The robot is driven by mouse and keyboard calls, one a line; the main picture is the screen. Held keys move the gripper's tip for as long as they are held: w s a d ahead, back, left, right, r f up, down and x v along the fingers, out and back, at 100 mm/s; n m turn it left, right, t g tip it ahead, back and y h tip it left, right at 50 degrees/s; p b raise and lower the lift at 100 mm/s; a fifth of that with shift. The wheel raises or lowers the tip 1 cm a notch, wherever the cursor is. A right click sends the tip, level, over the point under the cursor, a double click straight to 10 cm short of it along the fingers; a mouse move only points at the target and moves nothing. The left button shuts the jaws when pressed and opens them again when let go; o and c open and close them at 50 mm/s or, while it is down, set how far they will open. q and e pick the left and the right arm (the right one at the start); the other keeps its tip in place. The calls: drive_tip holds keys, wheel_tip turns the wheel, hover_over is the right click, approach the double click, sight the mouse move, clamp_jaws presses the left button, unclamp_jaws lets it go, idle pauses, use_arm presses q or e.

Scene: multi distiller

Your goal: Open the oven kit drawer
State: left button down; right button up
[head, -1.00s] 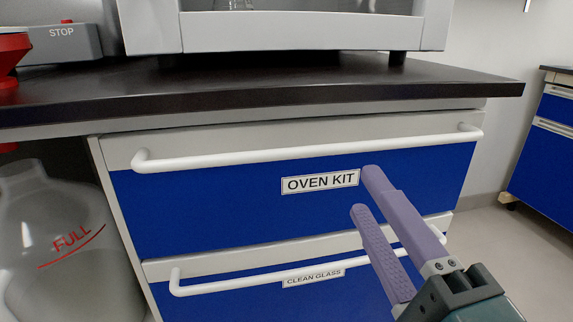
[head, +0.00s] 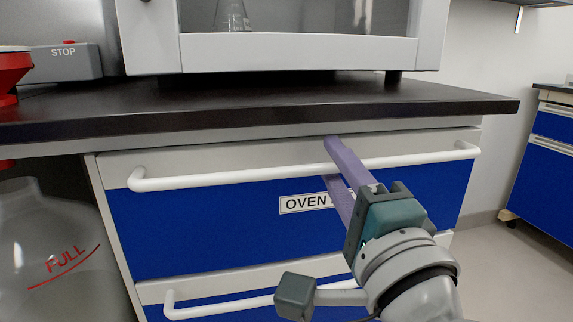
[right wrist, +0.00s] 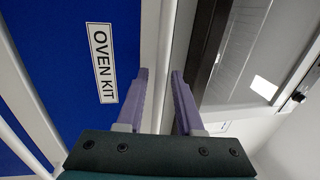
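The oven kit drawer (head: 210,215) is the upper blue drawer under the counter, and it is closed. Its long white bar handle (head: 240,178) runs along the top of its front. My right gripper (head: 333,161) is at the handle, right of its middle, with one finger above the bar and one below. The fingers are apart, and I cannot tell whether they touch the bar. In the right wrist view the OVEN KIT label (right wrist: 103,63) is left of the open fingers; in the head view my gripper partly covers it. My left gripper is out of view.
A dark countertop (head: 250,105) overhangs the drawer, with a grey glass-fronted appliance (head: 300,52) on it. A lower drawer's white handle (head: 215,305) is below my wrist. A large jar marked FULL (head: 50,240) stands at the left. Floor (head: 510,270) is clear at the right.

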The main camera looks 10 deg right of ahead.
clamp_jaws()
idle(1.1)
